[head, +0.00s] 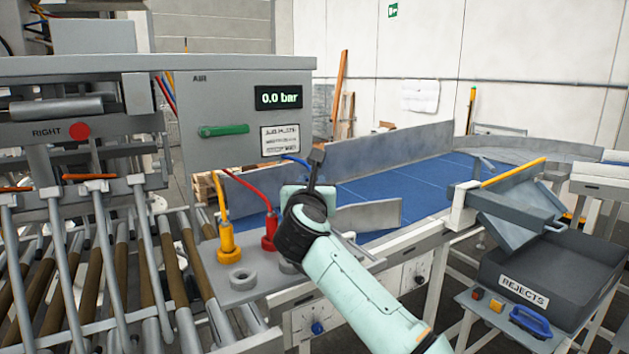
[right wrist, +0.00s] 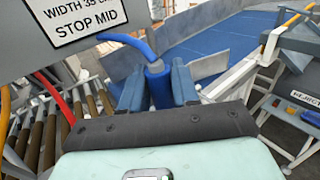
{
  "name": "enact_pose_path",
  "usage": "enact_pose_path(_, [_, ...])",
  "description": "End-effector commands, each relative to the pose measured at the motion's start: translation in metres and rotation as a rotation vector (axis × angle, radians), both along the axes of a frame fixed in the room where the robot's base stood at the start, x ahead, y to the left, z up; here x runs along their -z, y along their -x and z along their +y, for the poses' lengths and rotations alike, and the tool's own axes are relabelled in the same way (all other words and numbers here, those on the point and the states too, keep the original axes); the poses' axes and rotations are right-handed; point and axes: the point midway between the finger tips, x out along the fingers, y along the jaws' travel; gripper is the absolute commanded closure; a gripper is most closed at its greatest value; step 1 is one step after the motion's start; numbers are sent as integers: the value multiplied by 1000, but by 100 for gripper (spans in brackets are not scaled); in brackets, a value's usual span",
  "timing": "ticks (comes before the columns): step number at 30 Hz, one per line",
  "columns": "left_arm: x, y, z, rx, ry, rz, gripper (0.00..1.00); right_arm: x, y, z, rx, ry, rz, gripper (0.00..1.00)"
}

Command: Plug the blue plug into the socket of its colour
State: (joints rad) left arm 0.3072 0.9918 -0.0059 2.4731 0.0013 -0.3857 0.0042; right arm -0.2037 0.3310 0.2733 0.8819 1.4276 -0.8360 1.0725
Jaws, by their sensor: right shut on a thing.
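In the right wrist view the blue plug (right wrist: 158,88) stands between the two blue-grey fingers of my right gripper (right wrist: 157,76), which is shut on it. A blue cable (right wrist: 122,40) runs from its top to the left. In the head view my right gripper (head: 297,192) is beside the grey socket shelf (head: 215,262); the plug is hidden there. A yellow plug (head: 227,240) and a red plug (head: 268,232) stand upright at the shelf. An empty grey socket (head: 241,278) is at its front. Another socket (head: 287,266) is partly hidden by my wrist. My left gripper is not in view.
The grey AIR panel (head: 225,102), with a green handle and a 0.0 bar display, stands above the shelf. A roller conveyor (head: 95,270) lies left and a blue belt (head: 385,195) lies behind. A dark rejects bin (head: 550,275) stands right.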

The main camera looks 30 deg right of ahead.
Motion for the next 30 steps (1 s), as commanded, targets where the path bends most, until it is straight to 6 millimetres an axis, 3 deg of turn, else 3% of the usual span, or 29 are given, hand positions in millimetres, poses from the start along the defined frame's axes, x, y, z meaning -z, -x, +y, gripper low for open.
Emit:
enact_pose_path(5, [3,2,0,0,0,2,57,9,-5,0,1,1,2,97])
enact_pose_path(30, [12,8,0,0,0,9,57,20,-5,1,0,1,0,97])
